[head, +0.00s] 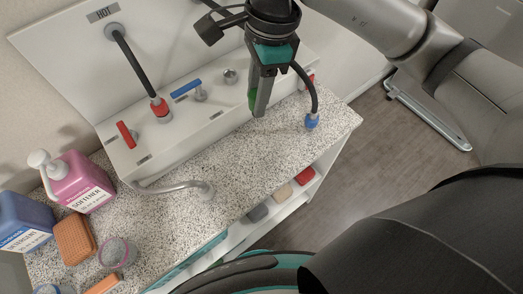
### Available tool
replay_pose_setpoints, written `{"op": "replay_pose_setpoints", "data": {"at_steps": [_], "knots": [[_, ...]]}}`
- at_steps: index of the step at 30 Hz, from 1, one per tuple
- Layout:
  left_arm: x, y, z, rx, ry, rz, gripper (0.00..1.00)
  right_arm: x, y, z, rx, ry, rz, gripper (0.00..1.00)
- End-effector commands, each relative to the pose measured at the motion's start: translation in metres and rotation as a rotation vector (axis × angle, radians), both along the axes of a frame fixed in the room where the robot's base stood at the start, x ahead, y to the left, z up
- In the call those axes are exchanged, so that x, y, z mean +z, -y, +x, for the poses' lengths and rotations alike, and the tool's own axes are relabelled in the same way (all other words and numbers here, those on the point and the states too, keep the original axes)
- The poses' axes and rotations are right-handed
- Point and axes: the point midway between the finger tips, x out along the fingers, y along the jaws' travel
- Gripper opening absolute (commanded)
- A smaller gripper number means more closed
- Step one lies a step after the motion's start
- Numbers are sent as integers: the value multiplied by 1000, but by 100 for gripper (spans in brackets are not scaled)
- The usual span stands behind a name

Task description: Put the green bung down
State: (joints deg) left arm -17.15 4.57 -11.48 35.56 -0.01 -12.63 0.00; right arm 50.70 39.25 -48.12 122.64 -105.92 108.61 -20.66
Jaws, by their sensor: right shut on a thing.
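My right gripper (260,104) hangs over the back of the speckled worktop (270,163), in front of the white panel box, pointing down. It is shut on the green bung (252,97), of which only a small green part shows beside the fingers. The rest of the bung is hidden by the fingers. I cannot tell how far it is above the surface behind it. My left gripper is not in view.
A black hose with a blue end (312,121) hangs right of the gripper. A red tap (127,135), a blue tap (186,89) and a bent grey pipe (180,187) are left. Softener (78,183) and detergent (22,222) bottles stand far left. The worktop's middle is clear.

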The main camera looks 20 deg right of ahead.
Motion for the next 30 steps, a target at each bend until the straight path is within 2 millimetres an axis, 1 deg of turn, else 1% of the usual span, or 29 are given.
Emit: {"op": "replay_pose_setpoints", "data": {"at_steps": [1,3,6,11,14,17,27,30], "knots": [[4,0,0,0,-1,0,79,4,-3,-1,-68,0,2,0],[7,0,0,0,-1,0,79,6,-5,0,-163,1,3,0],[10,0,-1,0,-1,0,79,9,-7,0,-277,0,1,0],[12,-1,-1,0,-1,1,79,11,-8,0,-391,0,1,0],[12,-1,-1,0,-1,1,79,7,-9,0,-421,-2,0,0],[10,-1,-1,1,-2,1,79,-10,-9,-1,-430,-6,-2,0],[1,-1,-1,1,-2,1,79,-101,-9,-1,-429,-7,-3,0],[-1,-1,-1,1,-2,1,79,-124,-8,-1,-428,-6,-3,0]]}}
